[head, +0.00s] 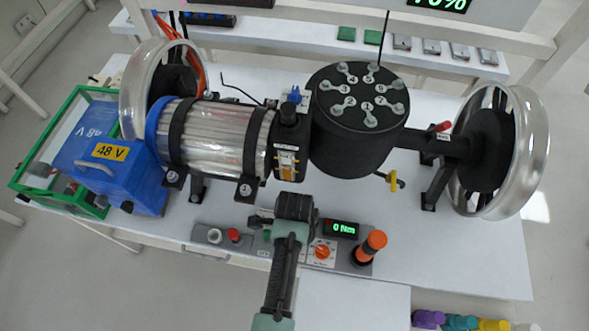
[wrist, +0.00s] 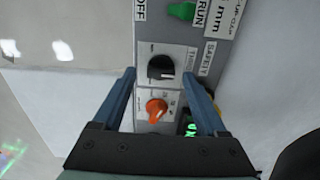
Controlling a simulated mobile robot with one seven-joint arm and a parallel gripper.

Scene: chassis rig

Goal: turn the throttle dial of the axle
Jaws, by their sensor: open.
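The throttle dial is a black knob (wrist: 160,67) on a pale plate of the grey control panel, with a partly readable label beside it. In the wrist view it shows between the tips of my gripper (wrist: 159,76). My gripper is open and empty, one blue finger on each side of the dial; I cannot tell whether they touch it. An orange knob (wrist: 155,110) sits nearer the palm, also between the fingers. In the head view my gripper (head: 295,208) is over the control panel (head: 210,246) and hides the black dial. The axle's motor (head: 215,140) lies behind.
A green "0 Nm" display (head: 342,229) and an orange-topped handle (head: 370,245) stand right of the gripper. A black hub (head: 345,145) with numbered bolts and a chrome wheel (head: 520,150) are behind. A blue 48 V battery (head: 112,165) is at left. The table's front right is clear.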

